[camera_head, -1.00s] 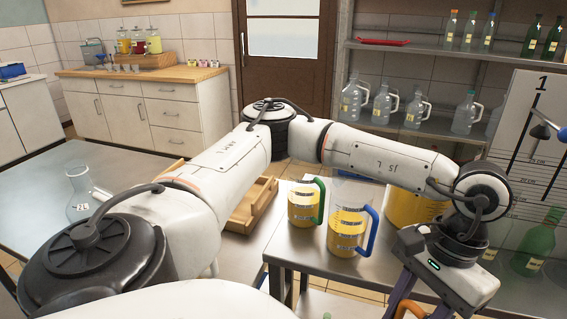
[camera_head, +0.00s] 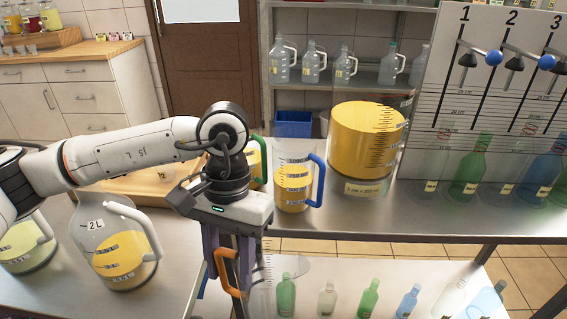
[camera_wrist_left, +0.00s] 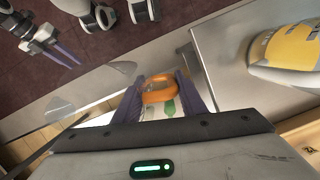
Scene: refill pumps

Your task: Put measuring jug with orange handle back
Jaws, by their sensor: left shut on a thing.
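My left gripper (camera_head: 230,262) points down in front of the steel table and is shut on the orange handle (camera_head: 228,272) of a clear measuring jug. The jug's transparent body (camera_head: 283,268) is hard to make out, to the right of the gripper; it looks empty. In the left wrist view the orange handle (camera_wrist_left: 155,88) sits between the two purple fingers. My right gripper (camera_wrist_left: 62,52) shows small at the upper left of the left wrist view; its finger gap is unclear. It is not in the head view.
A blue-handled jug (camera_head: 293,185) with yellow liquid stands on the table, a green-handled one (camera_head: 254,165) partly hidden behind my arm. A large yellow-filled cylinder (camera_head: 367,140) stands right of them. Several bottles (camera_head: 368,297) are on the lower shelf. The table's front right is bare.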

